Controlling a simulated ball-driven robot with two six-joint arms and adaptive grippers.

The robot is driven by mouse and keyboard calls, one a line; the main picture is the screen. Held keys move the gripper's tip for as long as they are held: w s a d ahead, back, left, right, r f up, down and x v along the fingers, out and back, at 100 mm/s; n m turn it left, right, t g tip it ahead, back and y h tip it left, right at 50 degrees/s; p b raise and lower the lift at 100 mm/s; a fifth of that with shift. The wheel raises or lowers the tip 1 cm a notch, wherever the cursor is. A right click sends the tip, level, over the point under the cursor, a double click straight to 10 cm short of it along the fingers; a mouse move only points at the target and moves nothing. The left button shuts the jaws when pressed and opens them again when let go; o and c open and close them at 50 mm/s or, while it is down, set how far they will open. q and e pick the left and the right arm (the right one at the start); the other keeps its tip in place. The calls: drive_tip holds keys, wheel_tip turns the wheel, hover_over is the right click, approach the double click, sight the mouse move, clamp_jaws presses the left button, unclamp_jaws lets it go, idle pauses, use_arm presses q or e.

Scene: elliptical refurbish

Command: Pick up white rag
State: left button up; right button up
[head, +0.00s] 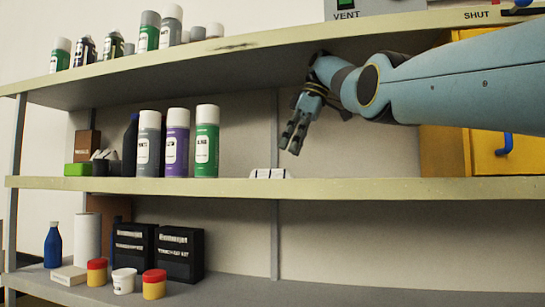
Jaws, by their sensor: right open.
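A small, low white item with darker marks, which looks like the white rag (270,173), lies on the middle shelf (350,188) near its front edge. My right gripper (293,142) reaches in from the right, between the middle and upper shelves. Its fingers point down, above and slightly right of the white item, apart from it. The right gripper is open and empty. My left gripper is not in view.
Several spray cans (178,142) stand left of the white item. The upper shelf (250,42) is close above my right arm. A yellow cabinet (485,150) with a blue handle stands at right.

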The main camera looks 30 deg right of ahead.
sight(272, 174)
drive_tip(key=w+a+p, duration=0.1)
drive_tip(key=w+p, duration=0.1)
drive_tip(key=shift+a+r+p, duration=0.1)
drive_tip(key=shift+a+p, duration=0.2)
drive_tip(key=shift+p, duration=0.05)
drive_tip(key=shift+w+a, duration=0.15)
drive_tip(key=shift+a, duration=0.1)
drive_tip(key=shift+a+f, duration=0.2)
drive_tip(key=shift+f, duration=0.1)
drive_tip(key=p+x, duration=0.1)
drive_tip(key=x, duration=0.3)
drive_tip(key=shift+w+f, duration=0.25)
drive_tip(key=shift+f, duration=0.15)
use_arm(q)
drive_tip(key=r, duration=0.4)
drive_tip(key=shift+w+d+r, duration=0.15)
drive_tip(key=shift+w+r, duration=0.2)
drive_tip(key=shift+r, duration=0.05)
use_arm(e)
drive_tip(key=shift+s, duration=0.1)
drive_tip(key=shift+f, duration=0.2)
drive_tip(key=shift+s+a+r, duration=0.1)
drive_tip(key=shift+s, duration=0.05)
drive_tip(key=c, duration=0.8)
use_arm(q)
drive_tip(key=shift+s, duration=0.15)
use_arm(e)
drive_tip(key=c, duration=0.4)
